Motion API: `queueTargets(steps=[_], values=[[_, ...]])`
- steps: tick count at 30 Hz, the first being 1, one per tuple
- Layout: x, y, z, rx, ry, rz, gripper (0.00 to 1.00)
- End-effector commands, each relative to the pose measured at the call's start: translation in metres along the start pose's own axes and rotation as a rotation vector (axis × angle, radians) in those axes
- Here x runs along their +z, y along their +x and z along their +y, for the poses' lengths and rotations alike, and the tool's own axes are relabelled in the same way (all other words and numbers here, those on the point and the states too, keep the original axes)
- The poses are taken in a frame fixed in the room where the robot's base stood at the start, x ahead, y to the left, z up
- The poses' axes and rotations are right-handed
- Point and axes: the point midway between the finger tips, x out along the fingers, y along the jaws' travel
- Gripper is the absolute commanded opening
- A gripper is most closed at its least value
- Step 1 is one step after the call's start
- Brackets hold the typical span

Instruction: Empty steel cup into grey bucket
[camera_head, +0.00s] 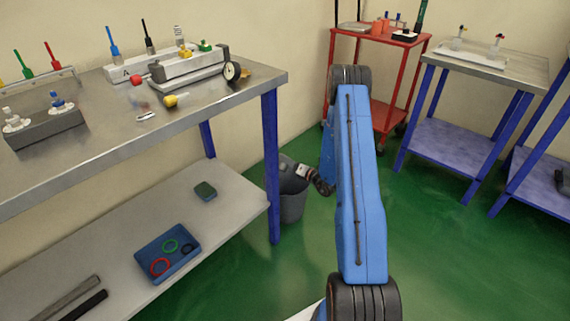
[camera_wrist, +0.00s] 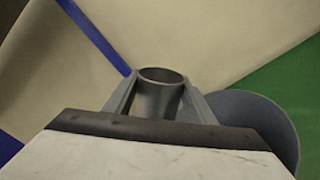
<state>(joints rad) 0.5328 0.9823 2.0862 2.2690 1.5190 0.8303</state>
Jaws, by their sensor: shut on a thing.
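The steel cup (camera_wrist: 160,90) is held between the two fingers of my gripper (camera_wrist: 160,103) in the wrist view. Its round open rim shows; its contents cannot be made out. The grey bucket (camera_wrist: 248,108) is partly visible just right of the cup, behind my gripper's body. In the head view the grey bucket (camera_head: 292,208) stands on the green floor beside the workbench's blue leg. My gripper (camera_head: 291,170) is at the bucket's mouth there, partly hiding it. The cup is too small and dark there to judge its tilt.
The steel workbench (camera_head: 105,155) at left carries valve blocks, a gauge and screwdrivers. Its lower shelf (camera_head: 215,215) holds a blue tray (camera_head: 148,262) with rings. A red cart (camera_head: 370,37) and another bench (camera_head: 500,68) stand behind. Green floor at right is open.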

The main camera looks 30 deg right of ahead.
Motion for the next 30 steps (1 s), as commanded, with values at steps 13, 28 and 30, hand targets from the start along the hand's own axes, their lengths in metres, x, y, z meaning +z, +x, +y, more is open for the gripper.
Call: queueTargets(steps=[13,28,30], values=[[0.029,0.000,0.020,0.002,-0.411,-0.005,0.26],[0.054,0.000,0.037,0.002,-0.744,-0.008,0.26],[0.056,0.000,0.038,0.002,-0.762,-0.008,0.26]])
